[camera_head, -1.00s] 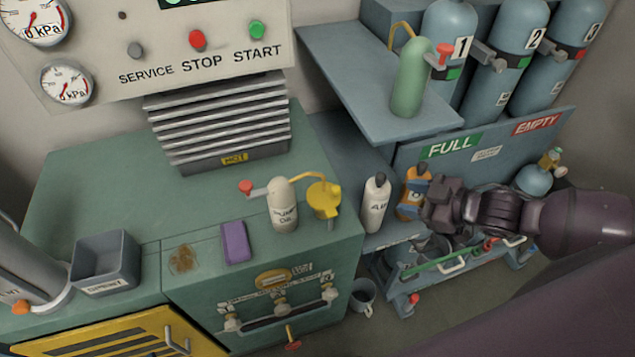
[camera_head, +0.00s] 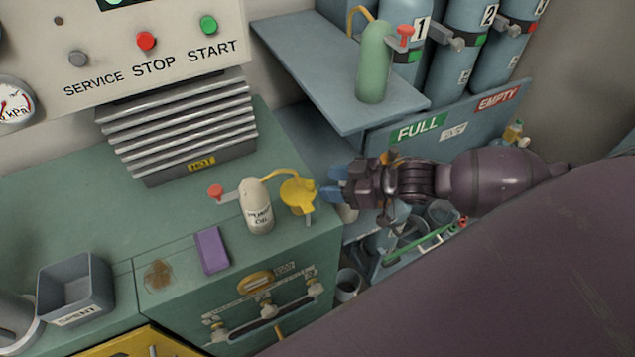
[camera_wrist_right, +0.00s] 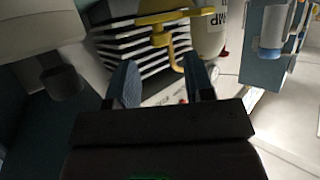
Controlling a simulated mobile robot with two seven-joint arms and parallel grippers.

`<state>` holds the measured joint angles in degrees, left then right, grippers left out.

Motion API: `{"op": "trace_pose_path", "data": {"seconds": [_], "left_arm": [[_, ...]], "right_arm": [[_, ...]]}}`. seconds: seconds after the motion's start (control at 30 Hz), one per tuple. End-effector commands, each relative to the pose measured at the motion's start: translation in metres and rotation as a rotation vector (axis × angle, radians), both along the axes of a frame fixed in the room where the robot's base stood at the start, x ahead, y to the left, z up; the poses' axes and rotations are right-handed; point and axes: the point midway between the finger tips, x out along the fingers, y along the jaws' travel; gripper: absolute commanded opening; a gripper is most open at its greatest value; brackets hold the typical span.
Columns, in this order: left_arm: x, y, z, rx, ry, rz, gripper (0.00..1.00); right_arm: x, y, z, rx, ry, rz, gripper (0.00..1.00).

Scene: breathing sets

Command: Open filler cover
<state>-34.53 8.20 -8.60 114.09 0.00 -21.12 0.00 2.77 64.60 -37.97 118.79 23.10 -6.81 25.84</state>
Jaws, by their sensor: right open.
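A yellow round cover (camera_head: 298,195), which I take to be the filler cover, is at the right edge of the green bench top. A curved yellow spout from the pump oil bottle (camera_head: 257,207) reaches to it or just behind it. My right gripper (camera_head: 329,186) is open and empty, with its blue fingertips just right of the cover. I cannot tell if they touch it. In the right wrist view the yellow cover (camera_wrist_right: 178,18) is at the top, with a yellow bent piece hanging between and beyond the open fingers (camera_wrist_right: 163,82). My left gripper is not in view.
A purple block (camera_head: 212,250) and a grey bin (camera_head: 75,287) are on the bench. A grey shelf (camera_head: 335,85) with a green bottle (camera_head: 374,62) stands behind my right gripper. Numbered cylinders stand at the back right. My arm hides part of the lower rack.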

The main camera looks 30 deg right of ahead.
Motion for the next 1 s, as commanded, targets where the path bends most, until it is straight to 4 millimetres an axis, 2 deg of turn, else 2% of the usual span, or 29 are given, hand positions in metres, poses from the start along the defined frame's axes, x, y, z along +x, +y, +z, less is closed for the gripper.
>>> {"op": "trace_pose_path", "data": {"seconds": [0.13, 0.3, 0.67, 1.0], "left_arm": [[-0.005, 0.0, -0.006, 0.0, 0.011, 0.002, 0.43], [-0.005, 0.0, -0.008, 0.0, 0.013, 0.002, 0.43], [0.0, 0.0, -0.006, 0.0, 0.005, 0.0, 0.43], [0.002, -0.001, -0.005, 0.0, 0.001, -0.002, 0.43]], "right_arm": [[0.015, 0.013, -0.008, 0.001, 0.0, 0.001, 0.48], [0.024, 0.022, -0.013, -0.001, -0.001, 0.0, 0.48], [0.027, 0.024, -0.015, -0.001, 0.0, 0.0, 0.48], [0.027, 0.024, -0.015, -0.001, 0.0, 0.0, 0.0]]}}
